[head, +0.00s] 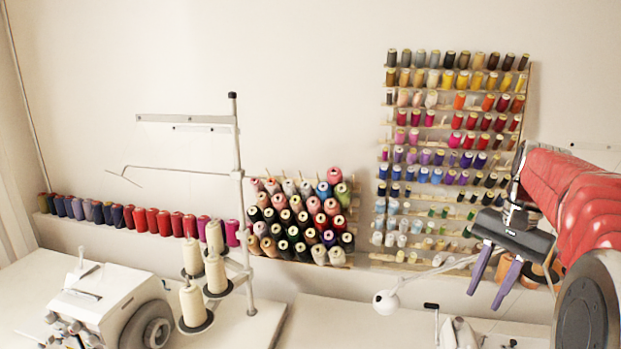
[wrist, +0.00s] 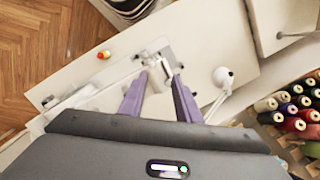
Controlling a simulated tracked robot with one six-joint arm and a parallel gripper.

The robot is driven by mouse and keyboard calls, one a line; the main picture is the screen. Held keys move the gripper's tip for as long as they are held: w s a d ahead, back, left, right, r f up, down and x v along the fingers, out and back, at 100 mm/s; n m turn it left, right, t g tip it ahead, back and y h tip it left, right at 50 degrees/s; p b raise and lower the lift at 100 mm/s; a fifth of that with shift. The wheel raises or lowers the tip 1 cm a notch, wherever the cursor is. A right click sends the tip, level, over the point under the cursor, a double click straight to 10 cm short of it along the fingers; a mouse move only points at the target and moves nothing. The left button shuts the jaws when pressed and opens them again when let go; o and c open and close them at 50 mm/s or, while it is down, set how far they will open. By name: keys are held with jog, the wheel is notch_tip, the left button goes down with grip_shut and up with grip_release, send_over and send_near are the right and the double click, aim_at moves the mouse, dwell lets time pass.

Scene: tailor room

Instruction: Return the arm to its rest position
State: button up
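My gripper (head: 494,275) is at the right of the head view, on the end of my red arm, with its two purple fingers pointing down. The fingers are apart with nothing between them. In the wrist view my gripper (wrist: 157,82) also shows its purple fingers spread, above a white table (wrist: 215,45). The gripper hangs in the air in front of the thread rack and touches nothing that I can see.
A wall rack of colourful thread spools (head: 455,130) stands behind the gripper. A white lamp (head: 386,301) is below and left of it. A white sewing machine (head: 110,305) and cone stand (head: 238,170) are at the left. A small red and yellow thing (wrist: 104,54) lies on the table.

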jog(key=s+a+n+t+h, duration=0.2)
jog(key=s+a+n, duration=0.4)
jog(key=a, duration=0.6)
jog(key=s+a+f+n+t, duration=0.3)
jog(key=s+a+f, duration=0.3)
jog(key=s+a, duration=0.3)
jog(key=shift+s+f+n+t, duration=0.2)
jog(key=shift+s+n+t, duration=0.2)
jog(key=shift+s+n, duration=0.35)
